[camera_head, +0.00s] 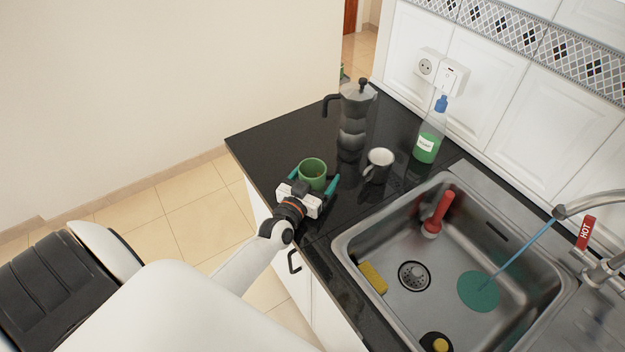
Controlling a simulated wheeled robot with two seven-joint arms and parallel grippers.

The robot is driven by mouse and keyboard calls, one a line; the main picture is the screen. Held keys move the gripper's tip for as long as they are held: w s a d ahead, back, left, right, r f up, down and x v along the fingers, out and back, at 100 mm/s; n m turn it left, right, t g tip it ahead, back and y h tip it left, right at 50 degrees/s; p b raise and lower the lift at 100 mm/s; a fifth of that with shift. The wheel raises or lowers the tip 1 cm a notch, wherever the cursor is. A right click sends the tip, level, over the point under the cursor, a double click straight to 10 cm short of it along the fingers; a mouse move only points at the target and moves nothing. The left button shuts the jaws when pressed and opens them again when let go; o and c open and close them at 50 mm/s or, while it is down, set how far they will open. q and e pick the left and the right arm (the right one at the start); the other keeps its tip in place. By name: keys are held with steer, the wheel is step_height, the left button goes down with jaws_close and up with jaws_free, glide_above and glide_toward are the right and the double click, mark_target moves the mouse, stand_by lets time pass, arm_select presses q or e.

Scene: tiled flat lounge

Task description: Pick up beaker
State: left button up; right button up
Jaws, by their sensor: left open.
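A green cup-shaped vessel (313,172), which I take to be the beaker, stands on the black counter (262,139) near its front left edge. My left gripper (315,180) reaches in from the lower left. Its two teal fingers are spread, one on each side of the green vessel. I cannot tell whether the fingers touch it. The vessel's lower part is hidden behind the gripper body. My right gripper is not in view.
A moka pot (353,122) stands behind the vessel, and a white mug (379,163) to its right. A soap bottle (428,138) stands by the tiled wall. The steel sink (460,235) holds a red plunger (437,212) and a yellow sponge (374,277).

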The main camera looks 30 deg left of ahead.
arm_select(q)
steer(key=c, duration=1.1)
steer(key=shift+o, duration=0.2)
steer(key=shift+r, duration=0.1)
